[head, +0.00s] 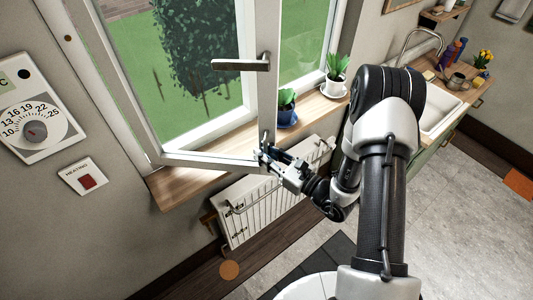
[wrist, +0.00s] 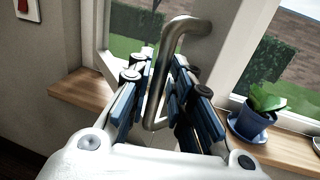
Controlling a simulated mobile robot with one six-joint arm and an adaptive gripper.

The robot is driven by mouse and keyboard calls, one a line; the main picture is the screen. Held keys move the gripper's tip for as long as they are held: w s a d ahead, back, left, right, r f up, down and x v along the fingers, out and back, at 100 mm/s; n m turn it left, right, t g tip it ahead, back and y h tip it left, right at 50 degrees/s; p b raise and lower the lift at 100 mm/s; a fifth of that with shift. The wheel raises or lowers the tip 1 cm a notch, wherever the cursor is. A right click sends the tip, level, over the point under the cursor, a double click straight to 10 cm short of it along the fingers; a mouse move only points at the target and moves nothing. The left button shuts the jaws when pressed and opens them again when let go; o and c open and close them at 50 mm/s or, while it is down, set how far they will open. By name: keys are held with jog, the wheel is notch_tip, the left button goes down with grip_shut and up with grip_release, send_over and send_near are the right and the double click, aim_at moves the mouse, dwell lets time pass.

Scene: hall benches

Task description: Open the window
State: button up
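The white window sash (head: 266,90) stands swung inward at an angle, its bottom rail out over the wooden sill (head: 180,187). A dark lever handle (head: 241,65) on the sash lies level. My gripper (head: 265,152) is at the lower free corner of the sash. In the wrist view, a bent metal pull handle (wrist: 162,85) runs down between the blue-padded fingers of my gripper (wrist: 164,92). The fingers look closed around its bar. Their exact contact is partly hidden by the finger pads.
A blue pot with a plant (head: 286,109) and a white pot with a plant (head: 337,82) stand on the sill, right of the sash. A white radiator (head: 270,200) is below the sill. A sink (head: 440,108) is at the right.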

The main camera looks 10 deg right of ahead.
jog(key=shift+s+d, duration=0.1)
jog(key=v, duration=1.1)
jog(key=shift+s+d, duration=0.25)
jog(key=shift+s, duration=0.05)
jog(key=s+a+r+n+g+b, duration=0.3)
jog(key=s+a+n+g, duration=0.35)
jog(key=n, duration=0.25)
jog(key=s+a+r+n+g+b, duration=0.3)
jog(key=s+a+n+g, duration=0.3)
jog(key=s+n+g, duration=0.15)
jog(key=s+d+f+n+h+b, duration=0.1)
jog(key=s+d+n+h+b, duration=0.2)
jog(key=s+d+n+h, duration=0.3)
jog(key=w+d+r+n+t+h+b, duration=0.1)
jog(key=d+r+n+t+h+b, duration=0.2)
jog(key=d+n+t+h, duration=0.2)
jog(key=shift+w+h, duration=0.35)
jog(key=shift+h, duration=0.05)
